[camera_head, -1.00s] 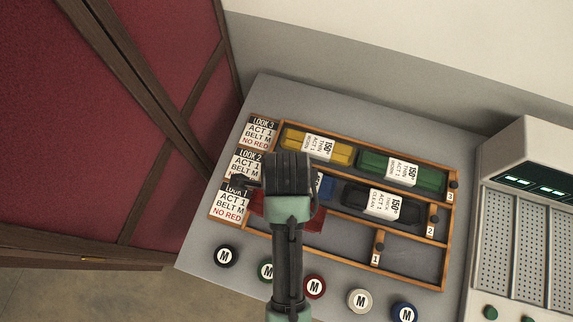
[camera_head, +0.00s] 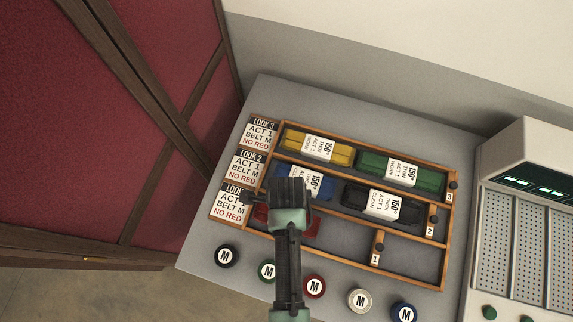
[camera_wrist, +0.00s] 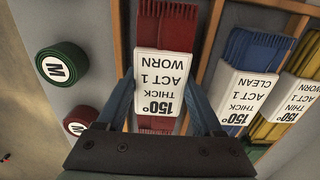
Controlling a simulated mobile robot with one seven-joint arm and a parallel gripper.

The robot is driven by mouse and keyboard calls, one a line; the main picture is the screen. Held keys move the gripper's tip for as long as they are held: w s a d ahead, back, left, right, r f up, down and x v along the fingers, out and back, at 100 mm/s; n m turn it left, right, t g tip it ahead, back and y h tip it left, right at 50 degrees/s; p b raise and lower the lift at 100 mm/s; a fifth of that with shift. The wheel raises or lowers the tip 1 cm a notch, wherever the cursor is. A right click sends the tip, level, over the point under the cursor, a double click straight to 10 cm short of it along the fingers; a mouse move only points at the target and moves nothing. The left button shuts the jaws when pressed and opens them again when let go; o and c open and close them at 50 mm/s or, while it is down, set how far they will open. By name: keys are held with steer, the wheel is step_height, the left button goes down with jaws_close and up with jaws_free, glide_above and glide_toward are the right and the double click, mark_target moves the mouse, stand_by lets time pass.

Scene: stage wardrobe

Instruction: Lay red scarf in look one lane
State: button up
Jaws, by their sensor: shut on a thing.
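The red scarf (camera_head: 303,227) is folded, with a white label reading thick, act 1, worn. It is at the left part of the look one lane (camera_head: 345,240), the front lane of the wooden rack. My gripper (camera_head: 290,190) is above it and hides its middle. In the wrist view the fingers of my gripper (camera_wrist: 160,88) are shut on the red scarf (camera_wrist: 165,25), one on each side of its label. Whether the scarf touches the lane floor I cannot tell.
A blue scarf (camera_head: 283,172) and a black one (camera_head: 405,207) lie in lane two. Yellow (camera_head: 340,152) and green (camera_head: 425,178) ones lie in lane three. Rolled belts, including a black one (camera_head: 227,256), line the front. The front right compartment (camera_head: 412,264) is empty.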

steer(key=shift+f, duration=0.2)
steer(key=o, duration=1.2)
steer(key=shift+r, duration=0.1)
step_height(320, 180, up, 12)
steer(key=w+r+n+t, duration=0.6)
steer(key=w+r+t, duration=0.2)
steer(key=w+r, duration=0.75)
steer(key=w+r+n+t, duration=0.3)
steer(key=r, duration=0.5)
steer(key=w+r+n+t, duration=0.2)
steer(key=w+r+t, duration=0.1)
steer(key=r, duration=0.5)
step_height(320, 180, up, 16)
steer(key=s+n+t, duration=0.1)
steer(key=n+t, duration=0.3)
steer(key=t, duration=0.2)
steer(key=s+r+n+t, duration=0.2)
steer(key=s+r, duration=0.1)
steer(key=r, duration=0.3)
steer(key=s+r+n+t, duration=0.2)
steer(key=s+r+t, duration=0.1)
steer(key=r, duration=0.3)
steer(key=s+r+n+t, duration=0.2)
steer(key=s+r, duration=0.3)
steer(key=r, duration=0.1)
steer(key=shift+n, duration=0.3)
